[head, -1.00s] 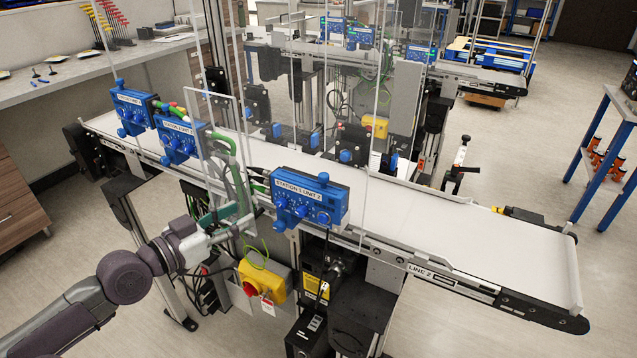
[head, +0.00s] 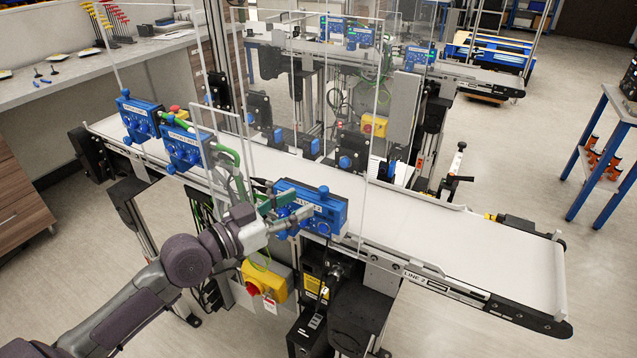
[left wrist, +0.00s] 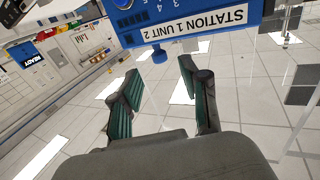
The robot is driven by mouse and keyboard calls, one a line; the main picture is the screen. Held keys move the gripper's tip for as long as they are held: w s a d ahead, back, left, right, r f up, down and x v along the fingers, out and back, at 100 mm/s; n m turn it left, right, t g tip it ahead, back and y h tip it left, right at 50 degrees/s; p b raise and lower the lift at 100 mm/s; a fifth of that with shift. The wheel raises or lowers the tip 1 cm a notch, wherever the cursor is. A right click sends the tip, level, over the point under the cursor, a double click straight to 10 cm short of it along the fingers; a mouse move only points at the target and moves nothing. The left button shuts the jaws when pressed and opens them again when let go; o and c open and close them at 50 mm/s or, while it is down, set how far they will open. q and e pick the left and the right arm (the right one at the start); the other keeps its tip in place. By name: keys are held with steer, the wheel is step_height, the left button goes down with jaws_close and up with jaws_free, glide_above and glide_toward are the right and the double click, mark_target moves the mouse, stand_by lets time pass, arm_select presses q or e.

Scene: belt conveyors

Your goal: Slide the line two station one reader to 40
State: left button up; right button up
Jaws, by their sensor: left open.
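A blue unit (head: 334,215) with knobs is mounted on the near side of the line 2 conveyor (head: 450,256). The left wrist view shows the same blue unit (left wrist: 192,24), its label upside down, reading "STATION 1 UNIT 2", with some digits beside it. A blue knob (left wrist: 159,55) sticks out from its edge there. My left gripper (head: 283,212) is open in front of the unit's left part and hides some of its front. In the left wrist view the open gripper (left wrist: 160,72) has nothing between its green-padded fingers. I cannot make out a reader slider or its setting.
Two more blue units (head: 138,116) (head: 183,146) sit further left along the belt. Clear upright panels stand around the stations. A yellow box with a red button (head: 264,281) hangs below my gripper.

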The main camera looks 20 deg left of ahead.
mark_target(320, 193)
arm_select(q)
steer(key=p+x, duration=0.2)
steer(key=x, duration=0.3)
steer(key=shift+w+d+r, duration=0.1)
steer(key=shift+w, duration=0.1)
steer(key=shift+w+d, duration=0.2)
steer(key=shift+w, duration=0.15)
jaws_close()
